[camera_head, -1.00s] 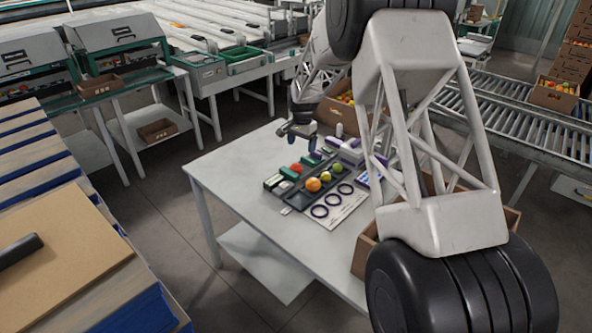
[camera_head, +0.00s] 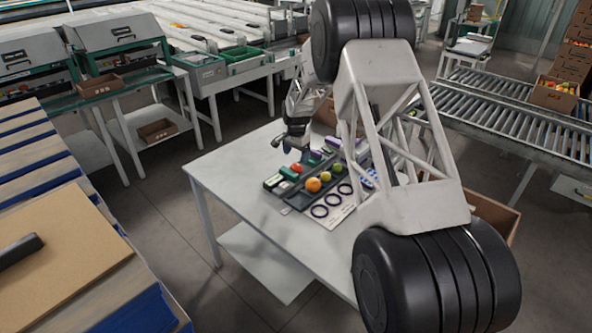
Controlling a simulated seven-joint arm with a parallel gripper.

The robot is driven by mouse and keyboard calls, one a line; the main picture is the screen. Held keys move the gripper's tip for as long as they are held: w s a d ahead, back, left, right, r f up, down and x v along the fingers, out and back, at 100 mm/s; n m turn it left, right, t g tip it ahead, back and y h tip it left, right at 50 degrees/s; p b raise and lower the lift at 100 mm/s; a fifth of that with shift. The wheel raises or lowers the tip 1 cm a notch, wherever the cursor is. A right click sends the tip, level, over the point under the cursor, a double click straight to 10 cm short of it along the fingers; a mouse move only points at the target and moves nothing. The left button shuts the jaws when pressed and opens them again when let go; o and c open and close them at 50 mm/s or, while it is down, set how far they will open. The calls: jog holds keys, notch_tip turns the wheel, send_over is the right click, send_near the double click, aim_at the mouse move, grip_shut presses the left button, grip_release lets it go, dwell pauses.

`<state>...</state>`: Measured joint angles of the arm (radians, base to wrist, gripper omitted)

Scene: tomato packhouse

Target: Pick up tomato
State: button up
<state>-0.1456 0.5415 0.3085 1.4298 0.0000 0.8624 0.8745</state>
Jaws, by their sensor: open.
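A few tomatoes sit in a dark tray (camera_head: 299,200) on the white table (camera_head: 238,183). A red tomato (camera_head: 297,168) is at the back left, and a larger orange one (camera_head: 313,185) is at the front. A yellowish tomato (camera_head: 326,176) and a green one (camera_head: 337,169) lie to the right. My gripper (camera_head: 291,147) points down just behind and above the red tomato. It is open, with nothing visible between its fingers. The fingers are small in the picture, so their exact height above the tray is unclear.
Dark rings (camera_head: 328,204) lie on a white sheet in front of the tray. Green and dark blocks (camera_head: 281,179) lie at its left. The table's left part is clear.

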aim_at(296, 164)
jog(key=shift+f, duration=0.75)
jog(key=shift+f, duration=0.1)
jog(key=shift+f, duration=2.5)
jog(key=shift+c, duration=0.3)
jog(key=c, duration=0.7)
